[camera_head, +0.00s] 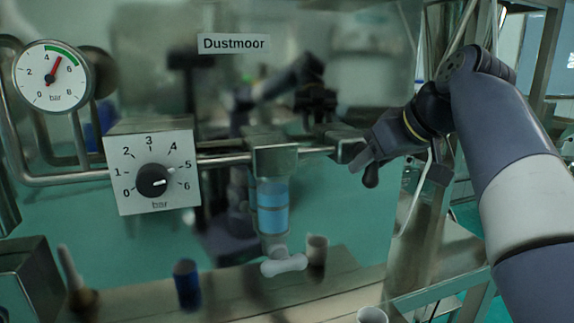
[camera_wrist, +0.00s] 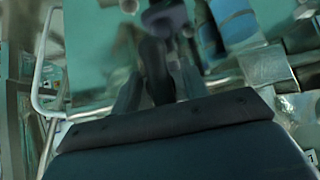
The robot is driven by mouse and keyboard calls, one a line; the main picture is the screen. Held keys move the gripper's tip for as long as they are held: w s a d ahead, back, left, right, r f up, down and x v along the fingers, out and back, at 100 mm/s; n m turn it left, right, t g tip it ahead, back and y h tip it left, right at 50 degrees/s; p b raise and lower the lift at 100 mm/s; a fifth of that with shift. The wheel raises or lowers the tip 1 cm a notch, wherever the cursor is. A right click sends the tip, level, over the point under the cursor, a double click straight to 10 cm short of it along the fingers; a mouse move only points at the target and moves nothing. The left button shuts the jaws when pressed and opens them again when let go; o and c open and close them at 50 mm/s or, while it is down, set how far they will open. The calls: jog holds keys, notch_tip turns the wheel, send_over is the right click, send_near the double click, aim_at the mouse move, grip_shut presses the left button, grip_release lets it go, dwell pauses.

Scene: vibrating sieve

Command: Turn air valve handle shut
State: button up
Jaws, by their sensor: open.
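The air valve handle (camera_head: 371,177) is a dark, rounded lever at the right end of the metal air pipe, by the valve body (camera_head: 345,147). In the head view it points down beneath my gripper (camera_head: 368,156), which comes in from the right. The near end of the handle is partly hidden by the gripper body.
A pressure gauge (camera_head: 53,76) reads between 4 and 6 bar. A regulator box (camera_head: 152,165) with a black knob and a filter with a blue bowl (camera_head: 272,207) share the pipe. A metal post (camera_head: 415,235) stands close under my arm. Small cups stand on the ledge below.

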jog(key=v, duration=1.1)
jog(key=x, duration=1)
jog(key=shift+w+a+f, duration=0.15)
jog(key=shift+a+f, duration=0.05)
jog(key=shift+w+f, duration=0.2)
jog(key=shift+w, duration=0.05)
jog(key=shift+s+d+m+y, duration=0.1)
jog(key=shift+m+y, duration=0.3)
jog(key=shift+y, duration=0.2)
jog(key=m+g+y, duration=0.1)
jog(key=m+y, duration=0.1)
jog(key=y, duration=0.2)
jog(key=shift+m+y, duration=0.3)
